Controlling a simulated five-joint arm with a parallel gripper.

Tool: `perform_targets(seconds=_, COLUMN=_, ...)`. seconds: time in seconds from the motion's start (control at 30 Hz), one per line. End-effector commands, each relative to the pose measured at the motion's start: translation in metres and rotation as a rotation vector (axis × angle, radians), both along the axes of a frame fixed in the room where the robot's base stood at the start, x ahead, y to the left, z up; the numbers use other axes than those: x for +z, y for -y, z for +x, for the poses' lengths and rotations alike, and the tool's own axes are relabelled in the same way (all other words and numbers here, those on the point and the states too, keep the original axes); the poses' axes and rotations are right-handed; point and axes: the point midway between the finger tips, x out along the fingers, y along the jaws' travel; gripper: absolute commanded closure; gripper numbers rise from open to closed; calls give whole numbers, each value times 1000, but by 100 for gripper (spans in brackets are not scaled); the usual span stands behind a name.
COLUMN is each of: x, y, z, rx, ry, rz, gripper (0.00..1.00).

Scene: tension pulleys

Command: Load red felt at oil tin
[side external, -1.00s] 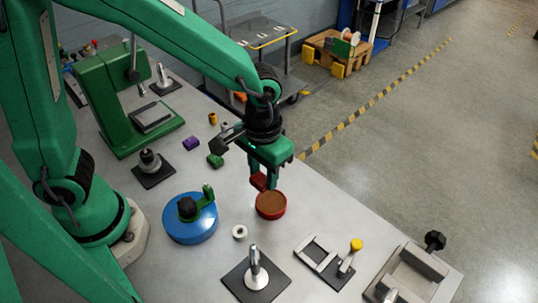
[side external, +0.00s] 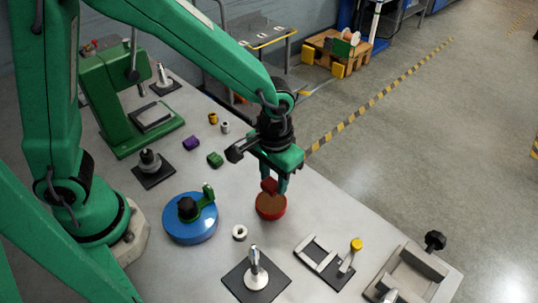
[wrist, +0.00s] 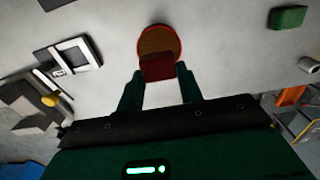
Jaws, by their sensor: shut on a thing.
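The red felt (side external: 269,187) is a small dark red block between the fingertips of my gripper (side external: 277,186), which is shut on it. The oil tin (side external: 271,208) is a low, round red tin with a brown inside, standing on the bench. The felt is at the tin's far side, overlapping its rim in the side view. In the wrist view the felt (wrist: 157,68) covers the near edge of the tin (wrist: 160,39). I cannot tell whether the felt touches the tin.
A white ring (side external: 239,232) lies close by. A post on a black plate (side external: 256,275) and a grey clamp fixture (side external: 325,260) stand in front. Green (side external: 215,159) and purple (side external: 191,143) blocks lie behind.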

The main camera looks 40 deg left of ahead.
Motion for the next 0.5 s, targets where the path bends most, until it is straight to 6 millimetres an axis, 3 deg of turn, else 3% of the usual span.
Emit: perform_targets(seconds=0.5, x=-34, y=0, z=0, rx=0, ry=-1, rz=0, gripper=82)
